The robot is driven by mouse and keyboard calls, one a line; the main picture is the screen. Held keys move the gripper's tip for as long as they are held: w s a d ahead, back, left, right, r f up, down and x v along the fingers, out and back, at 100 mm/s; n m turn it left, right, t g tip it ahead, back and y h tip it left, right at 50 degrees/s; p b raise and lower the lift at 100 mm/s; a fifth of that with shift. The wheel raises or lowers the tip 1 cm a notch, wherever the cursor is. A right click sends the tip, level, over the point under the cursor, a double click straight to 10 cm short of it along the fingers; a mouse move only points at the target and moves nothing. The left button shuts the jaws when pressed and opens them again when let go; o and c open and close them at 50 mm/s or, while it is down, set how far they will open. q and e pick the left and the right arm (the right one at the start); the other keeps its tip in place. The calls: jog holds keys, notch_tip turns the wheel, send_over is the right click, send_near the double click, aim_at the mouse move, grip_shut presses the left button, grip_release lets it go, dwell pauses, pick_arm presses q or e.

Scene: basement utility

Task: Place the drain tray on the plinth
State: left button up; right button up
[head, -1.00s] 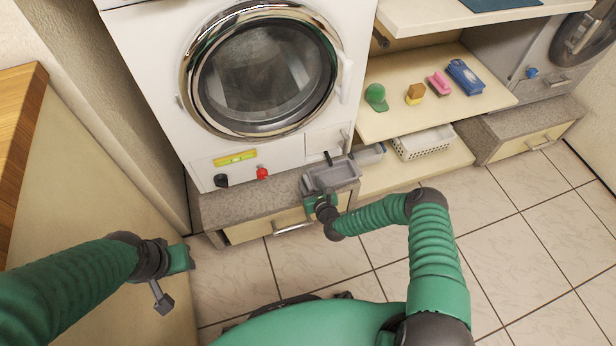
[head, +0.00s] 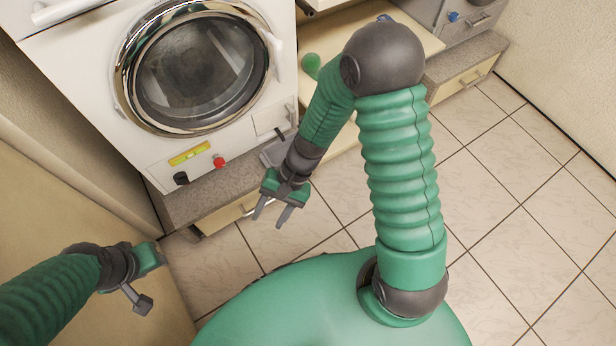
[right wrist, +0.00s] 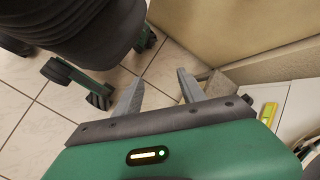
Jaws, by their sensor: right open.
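The grey drain tray (head: 273,153) rests on the right part of the speckled grey plinth (head: 205,192), under the washing machine, in the head view. My right forearm covers much of it, so I cannot tell whether it lies flat or overhangs the edge. My right gripper (head: 271,217) is open and empty, in front of the plinth and apart from the tray. Its spread fingers (right wrist: 158,82) also show in the right wrist view, with nothing between them. My left gripper (head: 146,280) hangs at the lower left, away from the tray; its jaw opening is unclear.
The washing machine (head: 165,150) stands on the plinth, with a black knob (head: 181,178) and a red knob (head: 218,162) low on its front. A drawer handle (head: 246,211) sticks out below. A green item (head: 311,65) stands on the shelf. The tiled floor (head: 500,215) at right is clear.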

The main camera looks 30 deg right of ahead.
jog(key=d+r+n+t+h, duration=0.3)
jog(key=d+r+n+h, duration=0.3)
jog(key=d+r, duration=0.3)
jog(key=shift+s+d+r+n+t+h, duration=0.35)
jog(key=shift+d+n, duration=0.55)
jog(key=shift+d, duration=0.3)
